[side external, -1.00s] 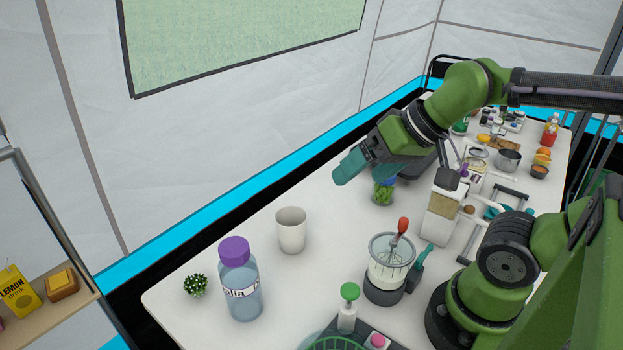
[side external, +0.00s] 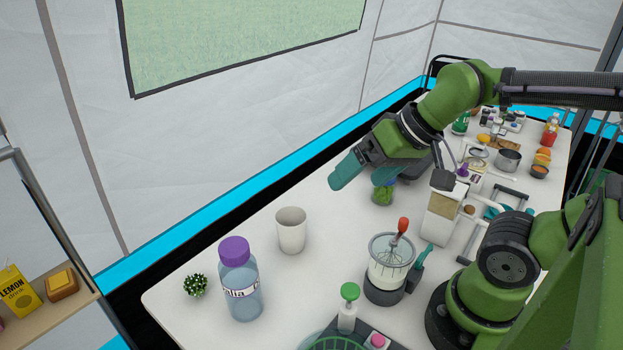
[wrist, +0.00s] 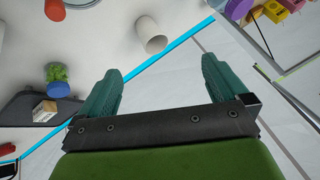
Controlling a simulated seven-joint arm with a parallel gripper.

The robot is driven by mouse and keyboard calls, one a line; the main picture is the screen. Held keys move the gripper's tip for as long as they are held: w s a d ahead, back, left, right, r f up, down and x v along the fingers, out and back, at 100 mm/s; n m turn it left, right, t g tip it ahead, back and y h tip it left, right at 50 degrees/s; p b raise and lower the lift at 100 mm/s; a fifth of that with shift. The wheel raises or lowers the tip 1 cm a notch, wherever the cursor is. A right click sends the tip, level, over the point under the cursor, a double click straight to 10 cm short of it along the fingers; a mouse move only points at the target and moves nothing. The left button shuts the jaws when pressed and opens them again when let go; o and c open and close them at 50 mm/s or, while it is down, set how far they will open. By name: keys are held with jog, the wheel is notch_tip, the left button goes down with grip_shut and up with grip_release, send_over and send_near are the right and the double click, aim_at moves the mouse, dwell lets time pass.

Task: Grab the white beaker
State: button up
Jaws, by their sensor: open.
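The white beaker (side external: 291,230) stands upright on the white table, left of my gripper in the side view. In the wrist view the white beaker (wrist: 150,35) shows beyond the fingertips, between the two fingers and above them in the picture. My gripper (side external: 347,171) is above the table, to the right of the beaker and higher than it, not touching it. In the wrist view my gripper (wrist: 162,78) has its two teal fingers wide apart with nothing between them.
A bottle with a purple lid (side external: 240,283) and a small spiky plant (side external: 195,286) stand left of the beaker. A glass mixer with a red-handled whisk (side external: 389,265) stands to its right. A jar of greenery (side external: 383,191) is below my gripper. The table beside the beaker is clear.

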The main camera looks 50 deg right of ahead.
aim_at(289, 208)
jog(key=w+f+n+g+h, duration=0.1)
jog(key=w+f+n+g, duration=0.15)
jog(key=w, duration=0.55)
jog(key=w+f+n+g+h, duration=0.15)
jog(key=w+g, duration=0.25)
jog(key=w, duration=0.5)
jog(key=shift+y, duration=0.25)
jog(key=f, duration=0.7)
jog(key=a+f, duration=0.1)
jog(key=f, duration=0.3)
jog(key=shift+s, duration=0.35)
jog(key=shift+d+f, duration=0.15)
jog(key=shift+f, duration=1.2)
jog(key=shift+d+f, duration=0.1)
jog(key=shift+f, duration=1.25)
jog(key=shift+c, duration=0.2)
jog(key=c, duration=1)
jog(key=shift+r, duration=0.1)
